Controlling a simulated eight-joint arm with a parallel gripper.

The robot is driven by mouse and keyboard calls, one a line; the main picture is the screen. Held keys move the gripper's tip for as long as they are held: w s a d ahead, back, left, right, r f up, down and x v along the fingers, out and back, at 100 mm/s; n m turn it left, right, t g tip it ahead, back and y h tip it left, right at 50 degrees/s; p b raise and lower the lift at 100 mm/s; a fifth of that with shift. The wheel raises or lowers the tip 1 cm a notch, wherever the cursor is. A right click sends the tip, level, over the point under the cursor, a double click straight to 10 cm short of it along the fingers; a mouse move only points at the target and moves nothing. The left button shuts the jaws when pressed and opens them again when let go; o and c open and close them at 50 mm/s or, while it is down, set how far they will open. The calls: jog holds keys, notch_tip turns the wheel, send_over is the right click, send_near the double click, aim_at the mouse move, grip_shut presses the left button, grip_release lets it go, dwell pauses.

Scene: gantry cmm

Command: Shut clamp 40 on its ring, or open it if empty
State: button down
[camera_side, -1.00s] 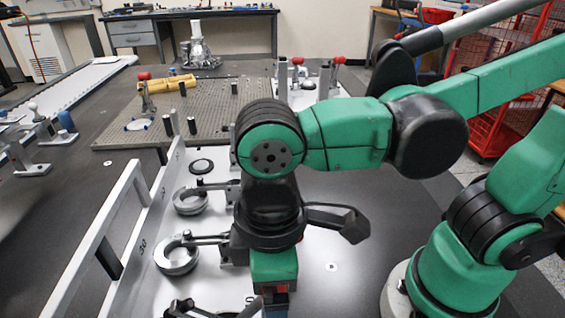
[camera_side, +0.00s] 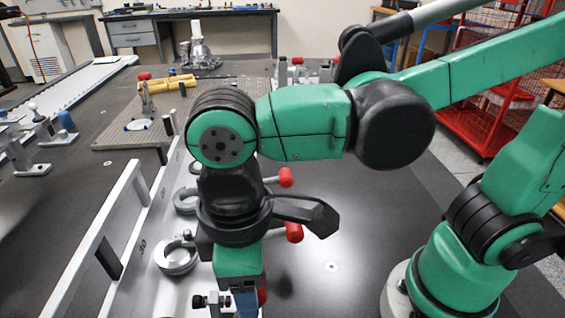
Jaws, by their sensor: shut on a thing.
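My gripper (camera_side: 240,302) points down at the bottom edge of the view, its fingertips mostly cut off or hidden. It is shut at the nearest clamp, which I take for clamp 40; its number is not readable. That clamp's dark tip (camera_side: 199,301) shows just left of my gripper. The handle between the jaws is hidden, and any ring under this clamp is out of view. Further back, a grey ring (camera_side: 178,262) lies on the light plate beside the mark 30, with a clamp arm reaching to it.
Another ring (camera_side: 184,207) lies behind. Red clamp handles (camera_side: 293,232) and (camera_side: 286,177) stick out right of my wrist. A light rail frame (camera_side: 92,232) stands left of the plate. A perforated plate (camera_side: 120,137) carries yellow parts at the back. The dark table right of the clamps is clear.

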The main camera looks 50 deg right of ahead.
jog(key=shift+w+a, duration=0.15)
jog(key=shift+c, duration=1)
grip_release()
jog(key=shift+r, duration=2.85)
jog(key=w+d+f+m+t, duration=0.2)
jog(key=w+d+m+t, duration=0.1)
jog(key=d, duration=0.6)
jog(key=w+d+f+m+t, duration=0.3)
jog(key=w+d+m+t, duration=0.1)
jog(key=d, duration=0.5)
jog(key=shift+w+d+f+m, duration=0.2)
jog(key=shift+w+m, duration=0.25)
jog(key=shift+m, duration=0.55)
